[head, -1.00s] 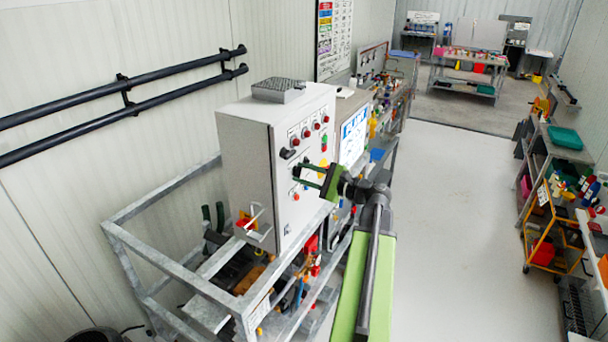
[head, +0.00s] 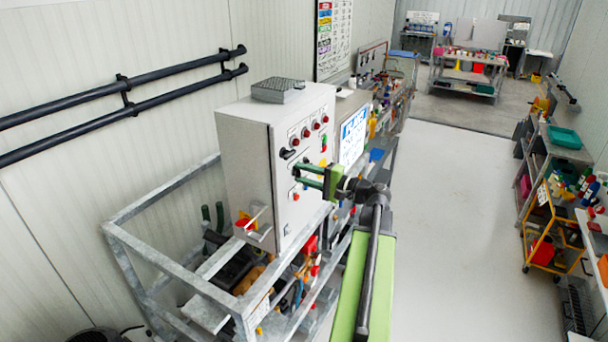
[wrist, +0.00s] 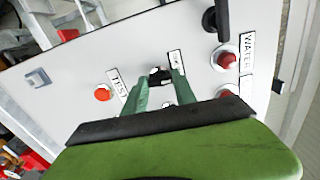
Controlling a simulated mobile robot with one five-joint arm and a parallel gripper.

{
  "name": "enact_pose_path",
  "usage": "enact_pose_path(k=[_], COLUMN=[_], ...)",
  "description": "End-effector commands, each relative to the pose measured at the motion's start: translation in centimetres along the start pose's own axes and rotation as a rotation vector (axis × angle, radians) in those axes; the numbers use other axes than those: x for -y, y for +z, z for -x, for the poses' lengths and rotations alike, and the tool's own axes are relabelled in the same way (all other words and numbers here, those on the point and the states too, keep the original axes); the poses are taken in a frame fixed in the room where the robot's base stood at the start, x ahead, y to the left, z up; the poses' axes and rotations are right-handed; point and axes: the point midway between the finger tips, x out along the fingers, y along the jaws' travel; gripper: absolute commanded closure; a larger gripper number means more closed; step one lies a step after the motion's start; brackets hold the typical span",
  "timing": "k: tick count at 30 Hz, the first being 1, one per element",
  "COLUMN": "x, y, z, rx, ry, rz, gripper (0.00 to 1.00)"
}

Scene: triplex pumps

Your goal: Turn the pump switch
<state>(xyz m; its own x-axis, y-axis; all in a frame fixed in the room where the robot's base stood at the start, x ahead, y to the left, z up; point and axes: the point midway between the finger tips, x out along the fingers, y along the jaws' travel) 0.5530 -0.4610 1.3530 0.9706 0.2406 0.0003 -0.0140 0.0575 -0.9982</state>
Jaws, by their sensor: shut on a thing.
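The grey control cabinet (head: 245,165) stands on a metal frame, with its button panel facing right. My gripper (head: 298,171) reaches the middle of that panel from the right. In the wrist view its two green fingers (wrist: 161,80) close on a small black switch knob (wrist: 156,74), one finger on each side. The fingers hide part of the knob, so its exact angle is hard to tell. A small label beside it is too small to read. A red button (wrist: 102,93) by a "TEST" label sits to the left of the fingers.
A larger black rotary switch (head: 287,154) sits on the panel above my gripper, near red lamps (head: 305,132). A red lamp by a "WATER" label (wrist: 247,48) is close to the fingers. The white floor (head: 455,190) to the right is clear.

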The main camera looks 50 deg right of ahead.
Motion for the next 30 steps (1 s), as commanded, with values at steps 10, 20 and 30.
enact_pose_path(k=[10, 20, 30], x=[-0.03, -0.03, -0.02], y=[0.02, 0.03, 0.03], z=[-0.02, -0.03, -0.04], rx=[0.000, 0.001, 0.001], ry=[0.001, 0.001, 0.000], rz=[0.060, 0.060, 0.059], gripper=[1.00, 1.00, 0.45])
